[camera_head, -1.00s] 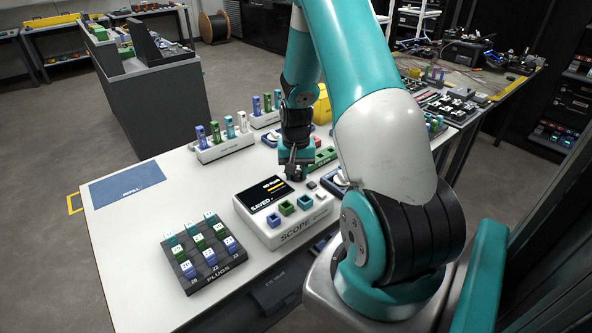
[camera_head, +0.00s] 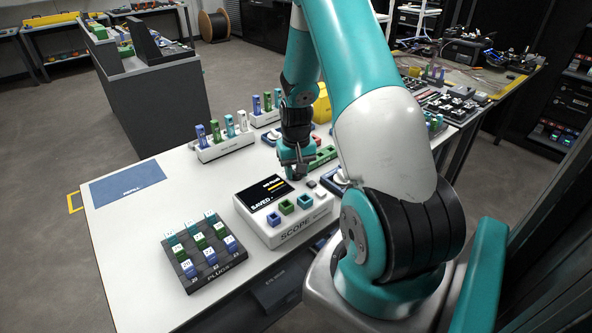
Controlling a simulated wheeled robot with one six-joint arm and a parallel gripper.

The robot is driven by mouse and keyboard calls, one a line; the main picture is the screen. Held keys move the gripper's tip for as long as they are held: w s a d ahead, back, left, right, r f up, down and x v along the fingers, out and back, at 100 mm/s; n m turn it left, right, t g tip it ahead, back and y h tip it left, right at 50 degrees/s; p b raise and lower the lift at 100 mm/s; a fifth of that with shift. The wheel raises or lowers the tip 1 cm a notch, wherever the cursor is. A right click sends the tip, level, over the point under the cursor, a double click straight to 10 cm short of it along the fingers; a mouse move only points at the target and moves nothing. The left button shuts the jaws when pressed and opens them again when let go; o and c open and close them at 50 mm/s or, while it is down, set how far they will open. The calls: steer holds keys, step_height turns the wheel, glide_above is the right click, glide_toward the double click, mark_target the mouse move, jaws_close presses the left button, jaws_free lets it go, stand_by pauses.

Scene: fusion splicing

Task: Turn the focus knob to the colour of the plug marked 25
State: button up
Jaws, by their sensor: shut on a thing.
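My gripper (camera_head: 294,172) points down at the back right of the white scope (camera_head: 283,235), shut on what seems to be the focus knob, which the fingers mostly hide. No colour mark around the knob can be made out. The scope's dark screen (camera_head: 264,195) reads "SAVED", and blue, green and teal square sockets sit in front of it. The dark plugs tray (camera_head: 199,283) stands to the left, with a teal back row, a green middle row and a blue front row (camera_head: 211,257). The numbers on the plugs are too small to read surely, so I cannot tell which is 25.
White racks (camera_head: 226,150) with upright blue, green and teal plugs stand behind the scope. A blue mat (camera_head: 127,184) lies at the table's left. A green block (camera_head: 322,157) and other devices stand close right of my gripper.

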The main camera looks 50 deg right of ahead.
steer(key=o, duration=0.9)
steer(key=shift+o, duration=0.2)
step_height(320, 180, up, 18)
steer(key=shift+f, duration=0.25)
steer(key=s+a+r+n+t+y, duration=0.1)
steer(key=a+r+n, duration=0.25)
steer(key=a, duration=0.85)
steer(key=s+a+r+n+y, duration=0.15)
steer(key=a+n, duration=0.25)
steer(key=a, duration=0.9)
steer(key=s+a+r+n+g+y, duration=0.1)
steer(key=s+a+r+n, duration=0.1)
steer(key=s+a+n, duration=0.5)
steer(key=s+a, duration=0.5)
steer(key=a, duration=0.1)
steer(key=shift+s+a+y, duration=0.25)
steer(key=shift+s+y, duration=0.1)
